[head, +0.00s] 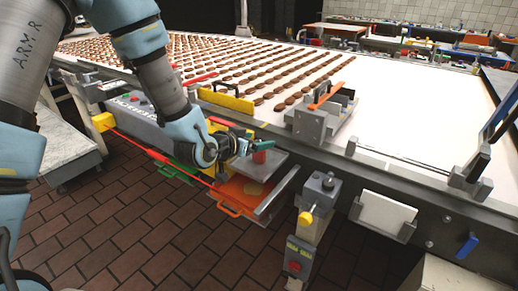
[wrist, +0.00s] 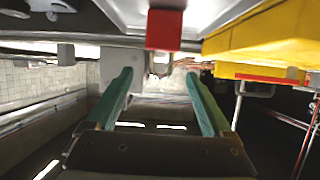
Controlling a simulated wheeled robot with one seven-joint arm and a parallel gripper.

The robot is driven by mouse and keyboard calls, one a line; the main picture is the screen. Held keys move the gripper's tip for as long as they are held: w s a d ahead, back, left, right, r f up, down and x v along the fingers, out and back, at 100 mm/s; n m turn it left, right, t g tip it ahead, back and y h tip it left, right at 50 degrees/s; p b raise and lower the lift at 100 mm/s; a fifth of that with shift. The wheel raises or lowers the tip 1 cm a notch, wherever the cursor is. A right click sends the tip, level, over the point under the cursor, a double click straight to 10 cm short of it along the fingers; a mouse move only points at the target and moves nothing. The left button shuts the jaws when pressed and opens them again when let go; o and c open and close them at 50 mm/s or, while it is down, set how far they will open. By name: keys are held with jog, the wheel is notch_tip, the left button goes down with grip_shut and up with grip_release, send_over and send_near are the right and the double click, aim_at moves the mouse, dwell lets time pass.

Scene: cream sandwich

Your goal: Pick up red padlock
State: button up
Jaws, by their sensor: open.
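The red padlock (wrist: 164,29) appears as a red block at the top centre of the wrist view. In the head view a small red piece (head: 259,157), which looks like the padlock, shows beside my fingers at the grey metal plate. My gripper (wrist: 159,76) is open, its two teal fingers spread with nothing between them. The padlock lies above the gap between the fingertips in the wrist view, and I see no contact. In the head view my gripper (head: 250,145) is at the conveyor's near side and partly hides the padlock.
A yellow part (wrist: 265,40) is close at right in the wrist view. An orange tray (head: 238,193) lies below my gripper. The conveyor (head: 400,130) carries rows of brown biscuits. The brick-tiled floor in front is open.

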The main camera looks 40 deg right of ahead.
aim_at(261, 140)
jog(key=shift+p+x, duration=1.1)
jog(key=shift+x, duration=1.2)
jog(key=shift+f, duration=0.1)
grip_shut()
